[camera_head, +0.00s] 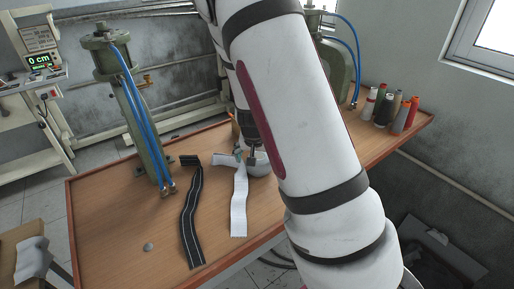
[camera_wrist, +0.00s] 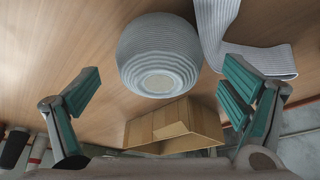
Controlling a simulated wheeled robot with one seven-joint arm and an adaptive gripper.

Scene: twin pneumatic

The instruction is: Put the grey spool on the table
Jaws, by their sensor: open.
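The grey spool (camera_wrist: 158,48) is a round, ribbed, light grey body with a paler round end, seen in the wrist view against the wooden table (camera_wrist: 75,35). In the head view a pale rounded part of it (camera_head: 261,170) shows beside my arm, partly hidden. The table (camera_head: 115,215) also shows in the head view. My gripper (camera_wrist: 161,82) is open, its green-padded fingers apart on either side of the spool's lower edge, with no visible contact. In the head view my gripper (camera_head: 246,156) is small and partly hidden, close to the spool.
A grey-white ribbed strip (camera_wrist: 215,35) lies beside the spool; a black strip (camera_head: 190,215) lies to its left. An open cardboard box (camera_wrist: 175,126) is near the spool. A green pneumatic press (camera_head: 140,120) stands left, several coloured spools (camera_head: 388,110) right. The front-left table is mostly clear.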

